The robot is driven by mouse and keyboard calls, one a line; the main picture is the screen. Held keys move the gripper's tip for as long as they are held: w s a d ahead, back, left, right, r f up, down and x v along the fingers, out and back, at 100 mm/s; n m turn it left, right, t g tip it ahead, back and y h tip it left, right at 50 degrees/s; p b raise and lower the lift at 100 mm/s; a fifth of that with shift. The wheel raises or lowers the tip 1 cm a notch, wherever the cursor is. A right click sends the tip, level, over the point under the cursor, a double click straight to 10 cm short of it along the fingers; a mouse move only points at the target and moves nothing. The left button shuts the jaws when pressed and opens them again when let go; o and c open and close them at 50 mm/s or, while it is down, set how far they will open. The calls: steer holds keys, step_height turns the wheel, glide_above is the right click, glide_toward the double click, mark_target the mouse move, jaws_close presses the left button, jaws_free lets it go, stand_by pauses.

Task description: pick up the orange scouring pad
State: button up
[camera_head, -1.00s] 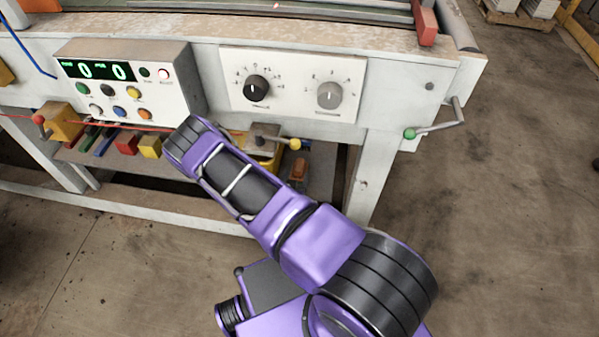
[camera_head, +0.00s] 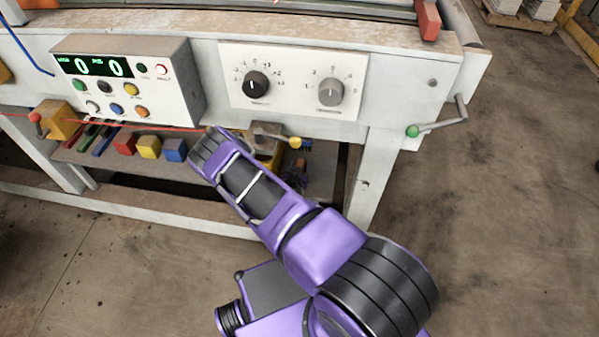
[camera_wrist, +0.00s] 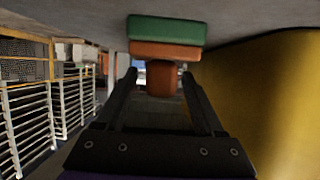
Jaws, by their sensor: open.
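In the wrist view, an orange pad-like block (camera_wrist: 165,50) lies against a green block (camera_wrist: 165,29), next to the grey surface at the top of the picture. I cannot tell whether the two are joined. A darker brown-orange piece (camera_wrist: 161,80) shows just below them, between the fingertips. My gripper (camera_wrist: 159,76) is open, with its two dark fingers spread and pointing toward these pieces. No grip on anything shows. In the head view, a small orange-brown thing (camera_head: 300,167) shows under the machine, partly behind my arm. My gripper is hidden there.
A yellow wall-like surface (camera_wrist: 270,100) is close on the right in the wrist view. In the head view, the machine's white front panel (camera_head: 400,90) overhangs a low shelf with red, yellow and blue blocks (camera_head: 174,150). A white leg (camera_head: 372,178) stands right of the shelf.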

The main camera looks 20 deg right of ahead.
jaws_close()
steer(key=shift+r, duration=0.15)
